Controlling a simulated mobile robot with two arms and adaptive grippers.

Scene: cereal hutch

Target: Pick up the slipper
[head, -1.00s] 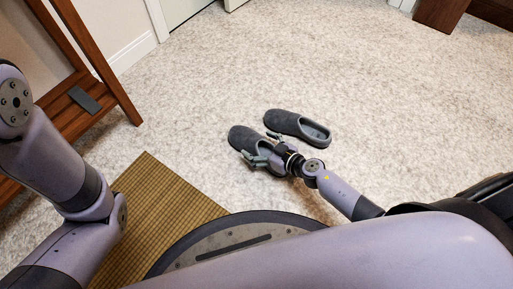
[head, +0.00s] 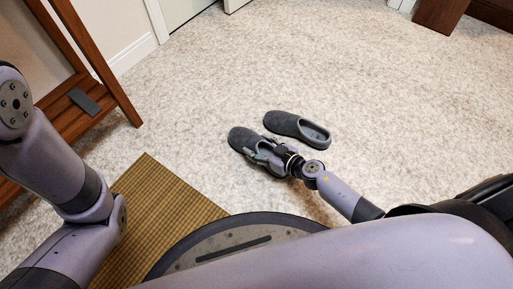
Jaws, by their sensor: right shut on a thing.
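Two dark grey slippers lie side by side on the pale carpet in the head view. The near slipper (head: 243,138) has its toe to the upper left. My right gripper (head: 262,153) is at its opening and shut on it, covering part of its heel half. The far slipper (head: 296,128) lies just beyond, apart from the gripper, with its grey inside showing at the right end. I cannot tell whether the near slipper is off the floor. My left arm is at the left edge, and its gripper is not in view.
A wooden shelf stand (head: 70,118) with a small dark flat object (head: 85,101) on it is at the left. A brown woven mat (head: 150,215) lies beside my base. A wooden piece of furniture (head: 440,14) is at the top right. The carpet (head: 400,110) to the right is clear.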

